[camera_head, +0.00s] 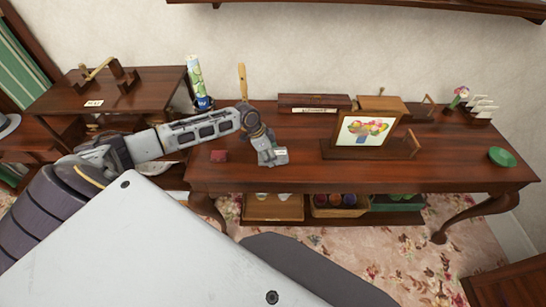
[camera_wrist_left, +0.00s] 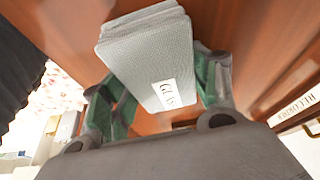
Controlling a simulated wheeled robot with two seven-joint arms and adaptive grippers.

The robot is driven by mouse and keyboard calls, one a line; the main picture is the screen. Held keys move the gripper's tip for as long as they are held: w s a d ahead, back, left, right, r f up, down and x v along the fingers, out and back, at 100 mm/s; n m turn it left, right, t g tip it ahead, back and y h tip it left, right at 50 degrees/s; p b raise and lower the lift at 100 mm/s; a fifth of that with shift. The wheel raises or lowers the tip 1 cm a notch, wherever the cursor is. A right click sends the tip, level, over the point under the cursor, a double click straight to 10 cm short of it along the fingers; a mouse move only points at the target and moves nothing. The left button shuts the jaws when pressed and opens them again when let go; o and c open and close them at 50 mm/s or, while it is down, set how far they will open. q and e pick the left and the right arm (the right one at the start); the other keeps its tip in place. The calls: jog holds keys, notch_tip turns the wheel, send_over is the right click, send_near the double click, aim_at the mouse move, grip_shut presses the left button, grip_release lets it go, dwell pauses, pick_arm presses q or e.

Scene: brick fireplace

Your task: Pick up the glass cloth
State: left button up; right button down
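The glass cloth (camera_head: 273,157) is a grey folded cloth with a small white label, at the front of the dark wooden table. In the left wrist view the cloth (camera_wrist_left: 150,55) fills the upper middle, and part of its label reads "GLAS". My left gripper (camera_head: 260,139) points down over the cloth in the head view. In the left wrist view its green-padded fingers (camera_wrist_left: 166,88) stand apart, one on each side of the cloth. I cannot tell whether both pads press on it. My right gripper is not in view.
A wooden box (camera_head: 314,103) and a framed flower picture (camera_head: 361,131) stand behind and right. A green dish (camera_head: 502,157) is at the far right. Boxes (camera_head: 272,208) fill the lower shelf.

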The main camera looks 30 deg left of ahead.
pick_arm(q)
jog(key=shift+c, duration=1.3)
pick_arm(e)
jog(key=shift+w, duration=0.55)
pick_arm(q)
jog(key=shift+r, duration=0.1)
